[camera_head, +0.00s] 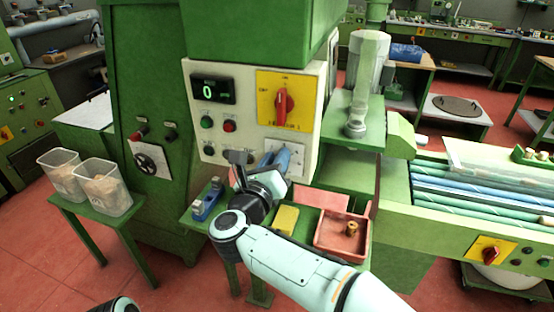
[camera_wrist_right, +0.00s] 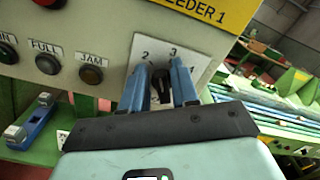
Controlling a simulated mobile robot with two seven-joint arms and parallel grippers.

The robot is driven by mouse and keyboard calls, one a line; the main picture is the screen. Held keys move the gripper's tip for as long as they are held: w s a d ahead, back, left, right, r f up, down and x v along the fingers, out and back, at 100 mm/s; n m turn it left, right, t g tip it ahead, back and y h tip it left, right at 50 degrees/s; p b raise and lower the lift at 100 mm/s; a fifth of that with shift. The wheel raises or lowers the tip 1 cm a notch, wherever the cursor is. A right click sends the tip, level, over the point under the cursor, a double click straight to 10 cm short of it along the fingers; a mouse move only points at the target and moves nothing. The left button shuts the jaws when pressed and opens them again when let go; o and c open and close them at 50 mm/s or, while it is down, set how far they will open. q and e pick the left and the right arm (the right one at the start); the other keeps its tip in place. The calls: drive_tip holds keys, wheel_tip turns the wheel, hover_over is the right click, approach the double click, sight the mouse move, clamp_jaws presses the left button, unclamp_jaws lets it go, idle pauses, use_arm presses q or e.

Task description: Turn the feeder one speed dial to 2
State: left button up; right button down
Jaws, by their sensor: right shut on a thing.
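The speed dial (camera_wrist_right: 163,86) is a small black knob on a white plate (camera_wrist_right: 196,66) marked with numbers; 2, 3 and 4 are readable in the right wrist view. A yellow label above ends in "EEDER 1". My right gripper (camera_wrist_right: 160,78) has its blue fingers on both sides of the knob and is shut on it. In the head view the right gripper (camera_head: 278,160) is at the plate (camera_head: 298,158), low on the cream control panel (camera_head: 245,130), and hides the dial. I cannot tell which number the knob points to. My left gripper is out of view.
Above the dial are a red rotary switch (camera_head: 283,103) on a yellow plate and a display (camera_head: 212,90) showing 0. Lamps or buttons lie left of the dial. Below are a blue tool (camera_head: 207,201), a yellow block (camera_head: 286,220) and a red tray (camera_head: 342,236).

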drive_tip(key=shift+a+f+n+p, duration=0.1)
drive_tip(key=shift+a+n+p, duration=0.1)
drive_tip(key=shift+n, duration=0.75)
drive_tip(key=shift+a+f+n+p, duration=0.1)
drive_tip(key=shift+n+p, duration=0.1)
drive_tip(key=shift+n, duration=0.75)
drive_tip(key=c, duration=1.1)
unclamp_jaws()
drive_tip(key=b+v, duration=0.2)
drive_tip(key=v, duration=1.1)
drive_tip(key=shift+s, duration=0.15)
